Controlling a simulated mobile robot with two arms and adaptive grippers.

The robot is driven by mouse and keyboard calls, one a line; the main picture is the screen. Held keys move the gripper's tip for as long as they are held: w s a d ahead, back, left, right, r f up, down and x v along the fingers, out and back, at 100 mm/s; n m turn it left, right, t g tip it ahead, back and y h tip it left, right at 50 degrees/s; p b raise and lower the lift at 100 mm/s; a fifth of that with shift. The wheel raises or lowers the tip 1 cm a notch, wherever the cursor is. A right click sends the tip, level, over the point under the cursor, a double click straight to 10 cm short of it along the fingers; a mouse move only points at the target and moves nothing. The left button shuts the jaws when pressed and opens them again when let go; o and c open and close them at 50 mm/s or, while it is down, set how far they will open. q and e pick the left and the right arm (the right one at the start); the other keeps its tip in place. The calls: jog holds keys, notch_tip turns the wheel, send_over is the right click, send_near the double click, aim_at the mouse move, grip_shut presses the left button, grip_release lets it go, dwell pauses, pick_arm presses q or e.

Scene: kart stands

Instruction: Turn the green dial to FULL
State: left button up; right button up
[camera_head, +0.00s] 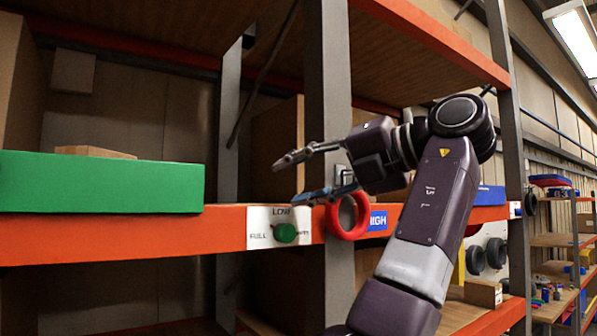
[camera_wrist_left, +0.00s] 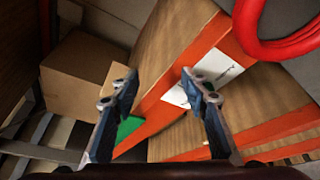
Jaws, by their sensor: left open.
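The green dial (camera_head: 285,232) sits on a white label plate (camera_head: 258,214) on the front of the orange shelf beam. In the head view FULL is printed left of the dial and LOW above it; the lettering at its right is too small to read. I cannot tell where the dial points. My left gripper (camera_head: 292,181) is open and empty, above the dial and apart from it, with its fingers pointing left.
A red ring (camera_head: 331,221) hangs on the beam just right of the plate, close under the gripper. A blue HIGH sign (camera_head: 378,221) is beside it. A green bin (camera_head: 100,183) stands on the shelf at left. A grey upright post (camera_head: 328,80) rises behind the gripper.

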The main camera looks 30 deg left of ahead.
pick_arm(q)
jog(key=shift+w+a+r, duration=0.1)
jog(key=shift+w+r, duration=0.2)
jog(key=shift+r, duration=0.45)
jog(key=shift+s, duration=0.15)
